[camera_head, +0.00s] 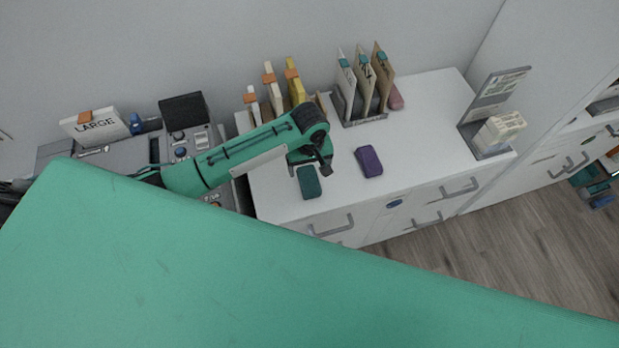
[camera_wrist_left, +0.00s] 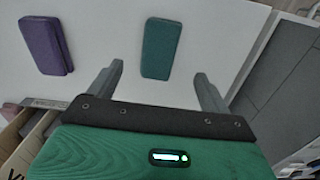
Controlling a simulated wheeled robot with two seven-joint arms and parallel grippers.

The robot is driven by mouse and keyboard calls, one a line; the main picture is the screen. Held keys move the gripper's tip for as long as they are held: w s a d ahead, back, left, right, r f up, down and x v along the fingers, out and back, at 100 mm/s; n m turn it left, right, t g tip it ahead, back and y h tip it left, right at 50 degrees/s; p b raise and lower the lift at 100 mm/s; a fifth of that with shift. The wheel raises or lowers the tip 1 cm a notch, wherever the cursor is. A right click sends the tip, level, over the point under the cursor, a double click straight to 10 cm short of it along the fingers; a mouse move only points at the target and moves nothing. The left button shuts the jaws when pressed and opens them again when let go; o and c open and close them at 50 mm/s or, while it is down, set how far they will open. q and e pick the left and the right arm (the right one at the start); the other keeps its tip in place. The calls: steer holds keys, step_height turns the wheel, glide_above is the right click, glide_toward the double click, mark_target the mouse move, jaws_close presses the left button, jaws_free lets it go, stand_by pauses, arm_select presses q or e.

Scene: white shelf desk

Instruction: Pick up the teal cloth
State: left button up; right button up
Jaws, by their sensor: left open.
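The teal cloth (camera_head: 309,182) is a small folded rectangle lying flat on the white desk top, close to its front edge. My left gripper (camera_head: 311,168) is above it at its far side in the head view. In the left wrist view the teal cloth (camera_wrist_left: 161,48) lies beyond the fingertips and roughly between their lines, a little left of centre. My left gripper (camera_wrist_left: 160,75) is open and empty, with its two grey fingers apart. The cloth appears clear of both fingers. My right gripper is not in view.
A purple folded cloth (camera_head: 369,161) lies right of the teal one; it also shows in the left wrist view (camera_wrist_left: 46,46). File holders with envelopes (camera_head: 361,118) stand at the back. A grey stand (camera_head: 489,112) is at the right end. The desk top (camera_head: 432,133) is clear between.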

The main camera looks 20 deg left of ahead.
mark_target(309, 179)
arm_select(q)
step_height(309, 179, down, 3)
steer(key=shift+w+r, duration=0.1)
steer(key=shift+f, duration=0.45)
steer(key=shift+f+p, duration=0.3)
steer(key=shift+p, duration=0.1)
steer(key=f, duration=0.1)
steer(key=f+p, duration=0.1)
steer(key=f, duration=0.1)
steer(key=shift+w+a+f, duration=0.1)
steer(key=shift+w+a, duration=0.05)
steer(key=shift+w, duration=0.05)
steer(key=shift+f, duration=0.6)
steer(key=c, duration=0.9)
steer(key=shift+c, duration=0.9)
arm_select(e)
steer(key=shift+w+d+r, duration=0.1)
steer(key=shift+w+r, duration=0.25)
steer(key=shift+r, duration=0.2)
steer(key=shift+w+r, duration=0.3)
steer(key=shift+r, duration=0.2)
